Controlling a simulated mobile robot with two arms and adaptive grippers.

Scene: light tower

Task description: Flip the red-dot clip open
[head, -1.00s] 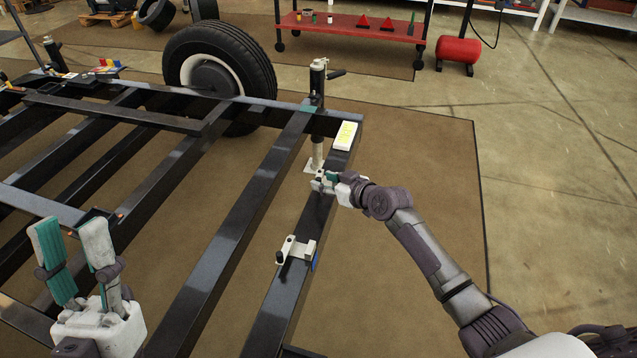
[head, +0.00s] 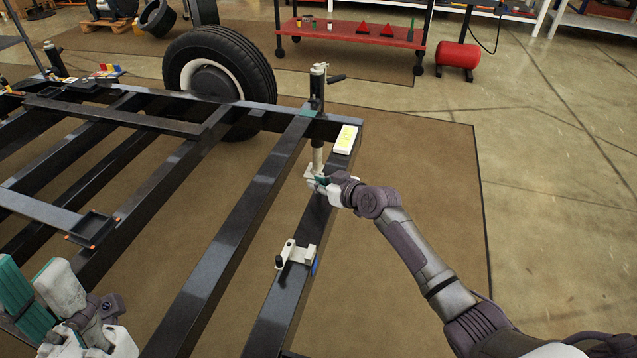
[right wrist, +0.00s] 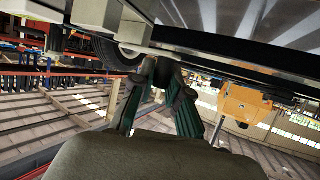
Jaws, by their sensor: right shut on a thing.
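My right gripper (head: 319,183) is at the far end of the right-hand dark beam (head: 283,305), beside the jack post. It is shut on a small clip there, mostly hidden by the fingers; no red dot can be made out. In the right wrist view the teal fingers (right wrist: 157,82) close together around a dark part below the frame. A second pale clip (head: 295,253) with a dark knob and a blue patch sits on the same beam, nearer me. My left gripper (head: 35,275) is open and empty at the lower left, partly cut off.
A white box with a yellow label (head: 346,139) lies at the beam's far corner. The jack post (head: 317,100) rises just behind my right gripper.

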